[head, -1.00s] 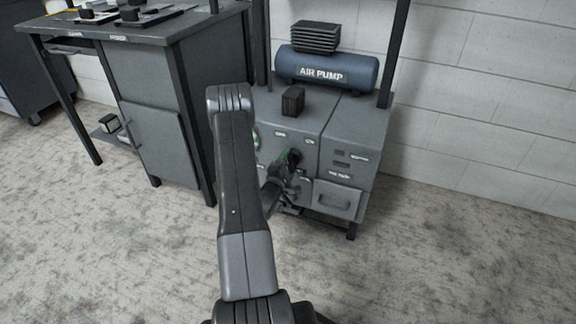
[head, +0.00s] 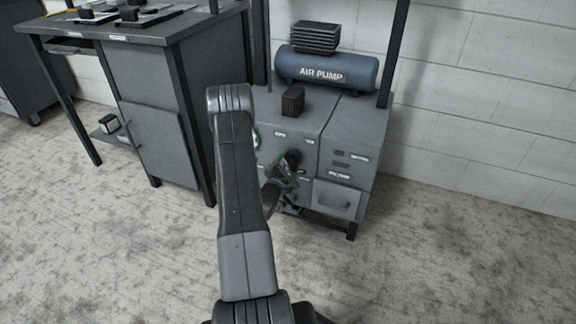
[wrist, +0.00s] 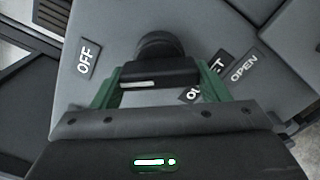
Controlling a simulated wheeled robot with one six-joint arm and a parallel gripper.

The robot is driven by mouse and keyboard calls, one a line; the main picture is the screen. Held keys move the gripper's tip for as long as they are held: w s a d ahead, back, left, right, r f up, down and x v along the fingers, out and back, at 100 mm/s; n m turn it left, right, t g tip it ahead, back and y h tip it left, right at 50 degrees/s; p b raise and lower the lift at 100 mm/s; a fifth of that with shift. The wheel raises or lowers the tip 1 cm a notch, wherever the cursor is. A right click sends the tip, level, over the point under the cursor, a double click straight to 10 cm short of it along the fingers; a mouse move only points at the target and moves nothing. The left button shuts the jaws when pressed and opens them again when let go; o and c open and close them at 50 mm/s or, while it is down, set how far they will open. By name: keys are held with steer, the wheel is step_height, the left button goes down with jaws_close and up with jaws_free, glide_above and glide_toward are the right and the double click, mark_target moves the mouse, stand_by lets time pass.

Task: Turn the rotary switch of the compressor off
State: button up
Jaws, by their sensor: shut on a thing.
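The compressor is a grey cabinet (head: 300,128) under a blue tank marked AIR PUMP. Its rotary switch (wrist: 160,62) is a black knob with a white line on its bar, seen in the wrist view. My gripper (wrist: 158,84) has a green finger on each side of the bar and is shut on it. An OFF label (wrist: 87,59) is at the knob's left; a partly covered label and an OPEN label (wrist: 243,65) are at its right. In the head view my gripper (head: 288,165) is at the cabinet's front, and the knob is mostly hidden by it.
The blue tank (head: 325,72) and a small black box (head: 293,100) sit on the cabinet. A drawer (head: 338,200) is at its lower right. A grey workbench (head: 150,100) stands to the left. The floor to the right is clear.

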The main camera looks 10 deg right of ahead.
steer(key=o, duration=1)
steer(key=p+v, duration=0.3)
steer(key=v, duration=1)
steer(key=shift+s+a, duration=0.3)
steer(key=b+x, duration=0.3)
steer(key=x, duration=1.1)
